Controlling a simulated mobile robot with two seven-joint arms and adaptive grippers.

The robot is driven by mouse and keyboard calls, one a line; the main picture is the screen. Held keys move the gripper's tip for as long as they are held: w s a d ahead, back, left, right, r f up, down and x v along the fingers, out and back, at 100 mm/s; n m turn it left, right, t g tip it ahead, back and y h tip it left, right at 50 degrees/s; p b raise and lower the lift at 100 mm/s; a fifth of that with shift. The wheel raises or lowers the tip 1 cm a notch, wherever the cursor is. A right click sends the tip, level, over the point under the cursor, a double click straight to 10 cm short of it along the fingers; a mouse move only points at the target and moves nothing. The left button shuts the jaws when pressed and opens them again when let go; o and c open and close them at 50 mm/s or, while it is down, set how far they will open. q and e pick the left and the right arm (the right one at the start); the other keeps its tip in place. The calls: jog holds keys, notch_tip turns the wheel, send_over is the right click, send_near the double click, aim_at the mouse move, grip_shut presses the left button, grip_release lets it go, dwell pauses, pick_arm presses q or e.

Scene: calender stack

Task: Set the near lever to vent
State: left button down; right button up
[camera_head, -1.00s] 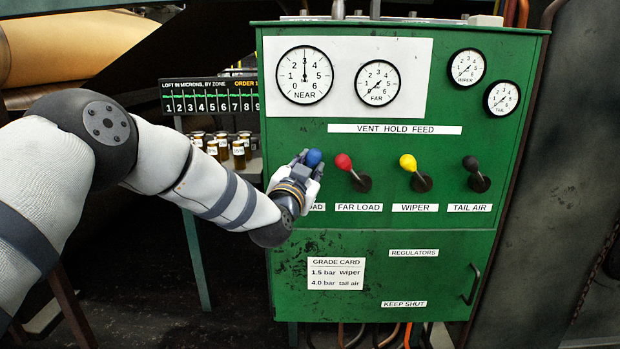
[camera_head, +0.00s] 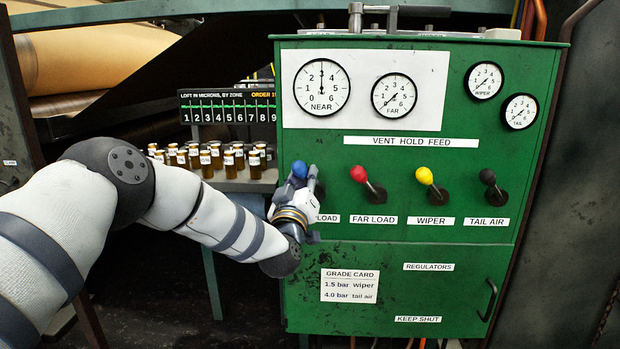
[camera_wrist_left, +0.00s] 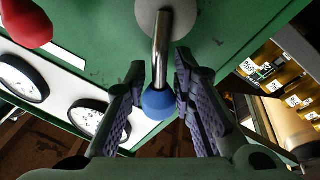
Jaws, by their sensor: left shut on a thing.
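The near lever has a blue knob (camera_head: 300,169) and stands at the left of the green panel's lever row. Its knob now sits left of its base, leaning much like the other levers. In the left wrist view the blue knob (camera_wrist_left: 159,104) and its metal shaft (camera_wrist_left: 161,50) lie between the two fingers. My left gripper (camera_head: 305,180) is shut on the knob and partly hides the lever's base and label. The NEAR gauge (camera_head: 322,87) has its needle straight up, at about 3. My right gripper is not in view.
The far load lever with its red knob (camera_head: 358,174) is close on the right, then the yellow wiper knob (camera_head: 424,175) and black tail air knob (camera_head: 487,176). A VENT HOLD FEED label (camera_head: 411,142) is above. Brown-and-white jars (camera_head: 207,165) stand left of the panel.

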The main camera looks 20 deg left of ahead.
pick_arm(q)
jog(key=shift+s+a+f+n+y, duration=0.15)
jog(key=shift+a+n+y, duration=0.1)
jog(key=shift+n, duration=0.4)
jog(key=shift+w+a+f+n+y, duration=0.1)
jog(key=shift+a+n+y, duration=0.15)
jog(key=shift+n, duration=0.4)
jog(key=c, duration=1.3)
grip_release()
jog(key=shift+s, duration=0.1)
jog(key=shift+d+f, duration=0.1)
jog(key=v, duration=1.2)
